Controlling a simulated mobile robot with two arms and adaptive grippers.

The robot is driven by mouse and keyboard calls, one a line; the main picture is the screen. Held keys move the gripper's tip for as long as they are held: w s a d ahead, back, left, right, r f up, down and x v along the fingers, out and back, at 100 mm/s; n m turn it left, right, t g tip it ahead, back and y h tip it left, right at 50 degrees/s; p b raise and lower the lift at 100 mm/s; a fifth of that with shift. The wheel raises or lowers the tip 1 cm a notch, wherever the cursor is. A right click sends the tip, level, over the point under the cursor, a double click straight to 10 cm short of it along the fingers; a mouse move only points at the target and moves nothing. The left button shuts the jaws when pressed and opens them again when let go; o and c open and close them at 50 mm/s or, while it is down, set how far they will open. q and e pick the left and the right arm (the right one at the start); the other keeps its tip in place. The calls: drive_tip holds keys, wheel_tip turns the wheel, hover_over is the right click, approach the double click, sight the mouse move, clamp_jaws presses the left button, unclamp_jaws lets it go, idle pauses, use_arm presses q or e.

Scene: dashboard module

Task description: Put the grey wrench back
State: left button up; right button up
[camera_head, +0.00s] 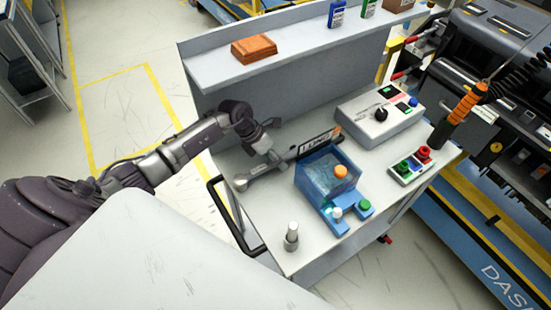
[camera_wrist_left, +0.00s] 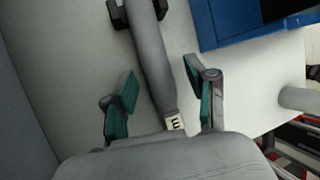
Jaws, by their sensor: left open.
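The grey wrench (camera_head: 258,174) lies on the light worktop, to the left of the blue box. Its rounded end points toward the front left. In the left wrist view its long grey shaft (camera_wrist_left: 151,58) runs between two black prongs (camera_wrist_left: 118,14) at the top and down between my fingers. A small white label (camera_wrist_left: 175,122) shows near its lower end. My left gripper (camera_head: 268,152) is open above the wrench in the head view. In the wrist view its green-padded fingers (camera_wrist_left: 163,98) stand apart on either side of the shaft. My right gripper is not in view.
A small metal cylinder (camera_head: 291,238) stands near the front edge. A white control box (camera_head: 380,113) is farther back. A raised shelf (camera_head: 290,45) edges the worktop's far side.

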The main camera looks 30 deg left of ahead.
use_arm(q)
drive_tip(key=b+v, duration=0.2)
drive_tip(key=v, duration=0.5)
drive_tip(key=shift+r, duration=0.25)
drive_tip(key=shift+s+a+f, duration=0.1)
